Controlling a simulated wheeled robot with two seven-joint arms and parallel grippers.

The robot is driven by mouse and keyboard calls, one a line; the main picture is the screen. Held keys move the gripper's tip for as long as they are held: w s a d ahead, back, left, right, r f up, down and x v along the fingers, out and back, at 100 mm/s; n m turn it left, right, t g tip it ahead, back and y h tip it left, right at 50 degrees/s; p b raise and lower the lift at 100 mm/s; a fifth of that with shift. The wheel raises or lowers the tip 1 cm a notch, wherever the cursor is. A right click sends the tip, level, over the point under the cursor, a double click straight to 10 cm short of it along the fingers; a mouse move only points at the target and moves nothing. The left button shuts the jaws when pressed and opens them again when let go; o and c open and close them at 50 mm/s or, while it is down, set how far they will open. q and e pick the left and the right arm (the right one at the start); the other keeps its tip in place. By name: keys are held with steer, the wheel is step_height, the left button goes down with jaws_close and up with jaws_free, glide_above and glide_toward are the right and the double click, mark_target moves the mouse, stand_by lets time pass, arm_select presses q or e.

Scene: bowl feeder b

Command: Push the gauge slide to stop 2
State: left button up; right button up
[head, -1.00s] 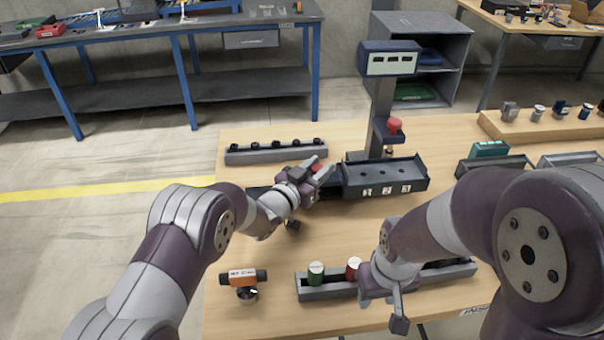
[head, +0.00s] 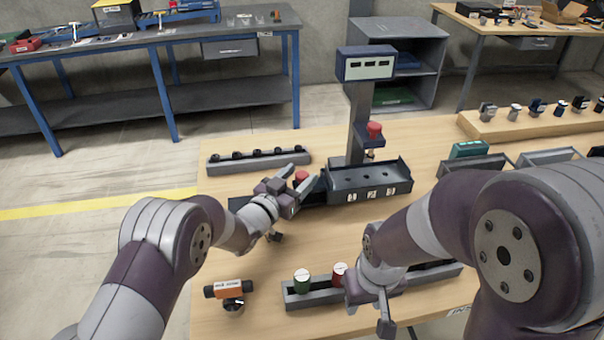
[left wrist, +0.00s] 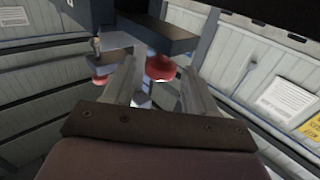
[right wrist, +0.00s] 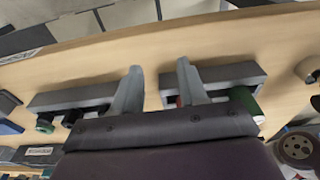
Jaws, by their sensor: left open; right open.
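The gauge (head: 366,64) stands on the wooden table, with a dark stop block (head: 343,184) marked 1, 2 and 3 at its base. A red slide knob (head: 302,176) sits on the dark rail left of the block. My left gripper (head: 300,185) is open at this knob. In the left wrist view a red knob (left wrist: 160,67) shows between the open fingers (left wrist: 160,82); contact cannot be told. A second red knob (head: 374,129) is on the gauge's column. My right gripper (right wrist: 160,85) is open and empty above the front rack, partly hidden by its arm in the head view.
The front rack (head: 318,293) holds a green-sided part (head: 302,280) and a red-sided part (head: 339,274). An orange-and-black tool (head: 229,289) lies at front left. A grey rack with black parts (head: 222,165) stands behind the rail. Trays (head: 545,160) stand at right.

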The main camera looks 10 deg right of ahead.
steer(key=shift+s+f, duration=0.1)
steer(key=shift+f, duration=0.2)
arm_select(q)
steer(key=v, duration=0.5)
steer(key=shift+s+a, duration=0.25)
steer(key=shift+r, duration=0.1)
